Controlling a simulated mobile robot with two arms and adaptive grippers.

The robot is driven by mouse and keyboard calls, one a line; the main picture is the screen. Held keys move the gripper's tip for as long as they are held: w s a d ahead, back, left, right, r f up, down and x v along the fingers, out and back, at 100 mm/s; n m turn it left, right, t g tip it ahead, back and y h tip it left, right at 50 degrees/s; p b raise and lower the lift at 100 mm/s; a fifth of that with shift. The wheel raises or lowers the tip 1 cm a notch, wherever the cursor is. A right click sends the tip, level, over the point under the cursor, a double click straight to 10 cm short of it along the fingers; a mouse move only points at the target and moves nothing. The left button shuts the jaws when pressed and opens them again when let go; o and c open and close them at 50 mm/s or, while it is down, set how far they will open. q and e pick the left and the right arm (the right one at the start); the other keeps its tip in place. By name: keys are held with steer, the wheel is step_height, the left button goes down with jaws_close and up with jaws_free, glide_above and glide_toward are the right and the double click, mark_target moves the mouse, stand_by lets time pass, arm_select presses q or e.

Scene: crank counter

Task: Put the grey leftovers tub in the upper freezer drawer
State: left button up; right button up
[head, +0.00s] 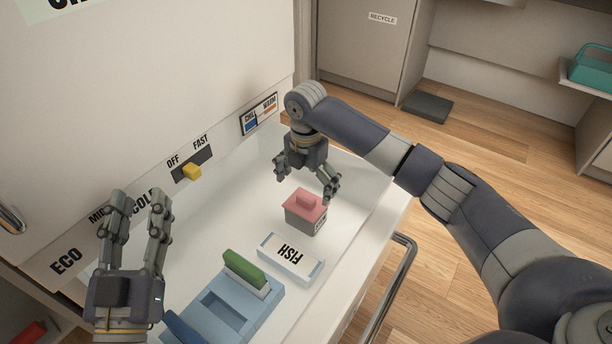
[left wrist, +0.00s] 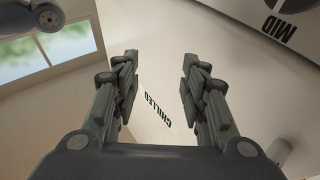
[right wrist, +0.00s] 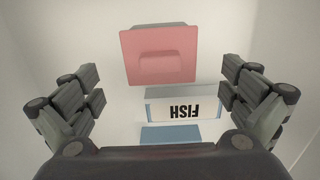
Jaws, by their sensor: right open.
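The grey tub with a pink lid (head: 305,213) stands upright in the open white drawer (head: 235,205). Its pink lid also shows in the right wrist view (right wrist: 158,56). My right gripper (head: 308,188) is open and empty, just above and behind the tub, not touching it. In the right wrist view the open fingers (right wrist: 165,95) are wide apart, with the lid beyond them. My left gripper (head: 137,200) is open and empty over the left part of the drawer, away from the tub. Its spread fingers show in the left wrist view (left wrist: 155,80).
A panel with a yellow slider (head: 192,171) stands behind. The drawer's right end is clear.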

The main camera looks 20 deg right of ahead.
arm_select(q)
steer(key=shift+w+a+f+g, duration=0.1)
steer(key=shift+w+f+g, duration=0.1)
steer(key=shift+f+g, duration=0.5)
steer(key=shift+w+a+f+g, duration=0.15)
steer(key=shift+f+g, duration=0.15)
steer(key=shift+f, duration=0.65)
steer(key=shift+d, duration=0.1)
